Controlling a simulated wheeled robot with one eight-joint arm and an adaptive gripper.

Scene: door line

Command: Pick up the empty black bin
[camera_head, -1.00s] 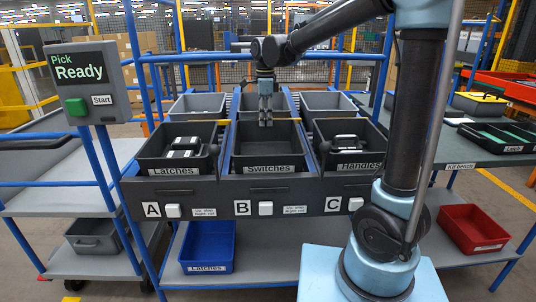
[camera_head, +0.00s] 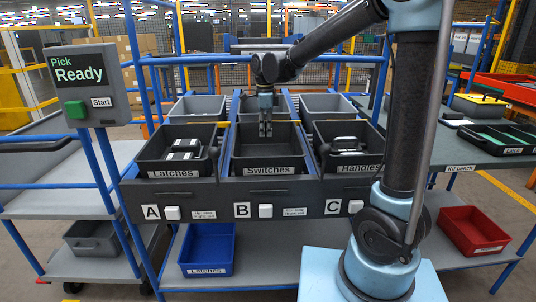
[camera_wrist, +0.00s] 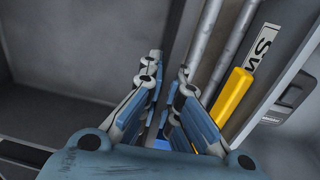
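The empty black bin (camera_head: 268,171), labelled Switches, sits in the middle of the front row at position B, and its inside looks bare. My gripper (camera_head: 266,134) points down over the rear part of this bin. In the wrist view, the two fingers of my gripper (camera_wrist: 168,78) stand apart with nothing between them. I cannot tell how far the fingertips are from the bin's rear wall. Beside the fingers, the wrist view shows a yellow bar (camera_wrist: 236,96), grey rods and part of a label.
Black bins labelled Latches (camera_head: 172,174) and Handles (camera_head: 352,170) stand close on either side, both holding parts. Grey bins (camera_head: 198,106) stand behind. A blue bin (camera_head: 207,250) and a red bin (camera_head: 474,230) are on the lower shelf. Blue frame posts rise around the rack.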

